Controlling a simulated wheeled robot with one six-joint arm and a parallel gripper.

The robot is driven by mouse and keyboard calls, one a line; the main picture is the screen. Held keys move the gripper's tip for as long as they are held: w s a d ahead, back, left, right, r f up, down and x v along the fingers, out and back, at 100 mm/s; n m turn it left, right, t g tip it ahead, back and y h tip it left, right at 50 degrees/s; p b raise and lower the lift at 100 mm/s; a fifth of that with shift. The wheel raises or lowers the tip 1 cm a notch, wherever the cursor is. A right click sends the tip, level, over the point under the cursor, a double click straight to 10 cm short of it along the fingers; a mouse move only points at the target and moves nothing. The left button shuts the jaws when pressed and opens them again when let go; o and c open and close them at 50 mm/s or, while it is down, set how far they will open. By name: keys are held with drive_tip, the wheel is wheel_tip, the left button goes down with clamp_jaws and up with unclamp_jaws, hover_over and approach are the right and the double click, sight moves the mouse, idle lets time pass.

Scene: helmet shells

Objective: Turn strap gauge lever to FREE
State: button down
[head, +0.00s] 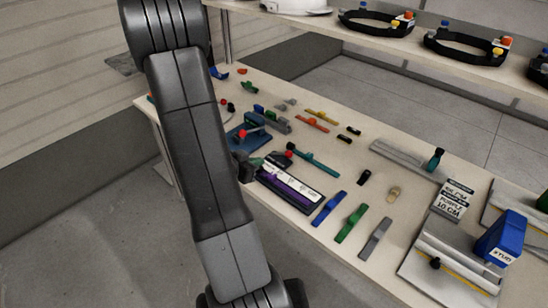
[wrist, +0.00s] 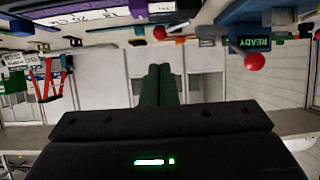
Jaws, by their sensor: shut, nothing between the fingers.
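A dark device with a white printed face and a purple strip (head: 290,188) lies on the table and looks like the strap gauge.
A blue fixture with a red knob (head: 242,133) stands beyond my gripper. A red knob (wrist: 254,62) by a READY display (wrist: 254,43) shows in the wrist view. Blue, green and grey straps (head: 350,222) lie to the right. Headbands (head: 376,24) sit on the back shelf.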

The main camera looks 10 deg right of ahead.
sight(287, 155)
drive_tip(key=p+x, duration=0.1)
drive_tip(key=x, duration=1.2)
drive_tip(key=shift+w+d+f, duration=0.2)
drive_tip(key=shift+w+d, duration=0.05)
